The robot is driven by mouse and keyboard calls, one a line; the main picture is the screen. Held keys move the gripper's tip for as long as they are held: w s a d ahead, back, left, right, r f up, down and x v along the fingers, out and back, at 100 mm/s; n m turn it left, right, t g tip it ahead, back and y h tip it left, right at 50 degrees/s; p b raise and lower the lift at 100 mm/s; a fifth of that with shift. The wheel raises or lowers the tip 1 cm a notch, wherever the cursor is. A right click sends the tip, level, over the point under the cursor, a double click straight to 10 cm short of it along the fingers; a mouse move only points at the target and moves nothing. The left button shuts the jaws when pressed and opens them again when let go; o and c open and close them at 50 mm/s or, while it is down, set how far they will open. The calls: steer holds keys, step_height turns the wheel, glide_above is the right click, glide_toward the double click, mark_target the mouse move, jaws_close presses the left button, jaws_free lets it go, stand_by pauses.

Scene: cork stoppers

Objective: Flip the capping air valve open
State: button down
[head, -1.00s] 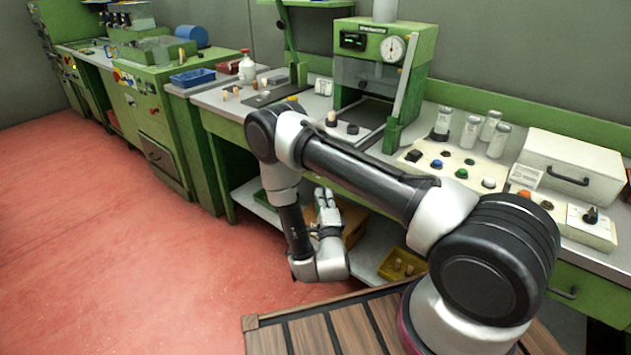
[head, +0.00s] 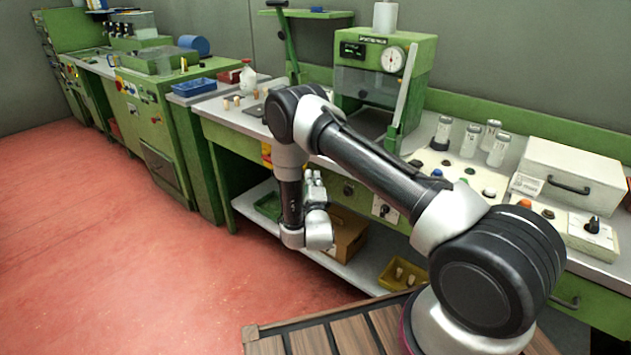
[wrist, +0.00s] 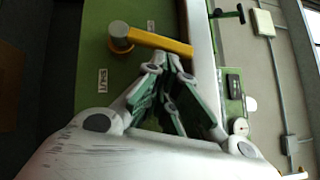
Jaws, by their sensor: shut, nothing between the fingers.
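The lever runs from the hub toward the pale bench edge. My gripper (wrist: 172,60) is shut and empty, its fingertips close beside the lever's middle; I cannot tell whether they touch. In the head view my gripper (head: 315,180) is in front of the bench, below its top. A yellow-and-red patch (head: 267,154), partly behind my arm, shows on the bench front there; I cannot tell if it is the valve.
Small white labels (wrist: 102,80) sit on the green panel. A plate with a black switch (head: 384,208) is on the bench front. The lower shelf (head: 350,273) holds a cardboard box (head: 348,235) and a yellow bin (head: 400,275). Red floor at left is clear.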

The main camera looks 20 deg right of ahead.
steer(key=shift+w+a+r+n+g, duration=0.45)
steer(key=shift+w+r+n+g, duration=0.15)
steer(key=shift+r+n, duration=0.2)
steer(key=shift+s+d, duration=0.1)
